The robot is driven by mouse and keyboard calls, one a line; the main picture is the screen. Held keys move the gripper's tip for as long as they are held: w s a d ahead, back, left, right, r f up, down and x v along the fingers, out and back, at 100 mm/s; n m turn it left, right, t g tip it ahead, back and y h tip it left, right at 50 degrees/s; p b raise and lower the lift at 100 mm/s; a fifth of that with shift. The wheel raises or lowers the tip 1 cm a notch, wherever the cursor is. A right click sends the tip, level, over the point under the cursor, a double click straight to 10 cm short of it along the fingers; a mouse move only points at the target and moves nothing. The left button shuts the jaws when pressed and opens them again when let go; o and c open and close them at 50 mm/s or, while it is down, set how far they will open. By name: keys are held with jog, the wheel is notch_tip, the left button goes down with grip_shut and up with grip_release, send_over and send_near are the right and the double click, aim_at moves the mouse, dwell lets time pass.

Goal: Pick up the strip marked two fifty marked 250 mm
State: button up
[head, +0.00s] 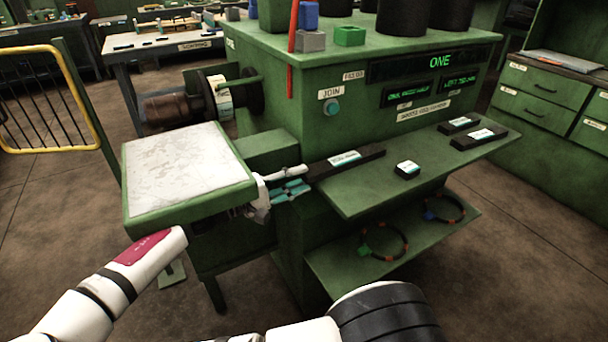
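A long black strip (370,155) with a pale label lies on the left part of the green shelf along the machine's front. Its label is too small to read. My gripper (309,178), with grey and teal fingers, is at the strip's left end. I cannot tell whether the fingers are around the strip or only beside it, or whether they touch it. Two shorter black strips, one behind (459,124) and one in front (480,138), lie at the shelf's right end. A small black block (407,170) with a pale label lies mid-shelf.
A pale-topped green side table (186,168) stands left of my gripper, close to my arm. The green machine (300,115) rises behind the shelf, with a JOIN button (332,107) and lit displays. A lower shelf (333,262) holds two dark rings. The upper shelf's front middle (365,200) is clear.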

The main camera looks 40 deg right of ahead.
jog(key=shift+s+d, duration=0.1)
jog(key=shift+d, duration=0.45)
jog(key=shift+c, duration=0.2)
jog(key=shift+f, duration=0.1)
grip_shut()
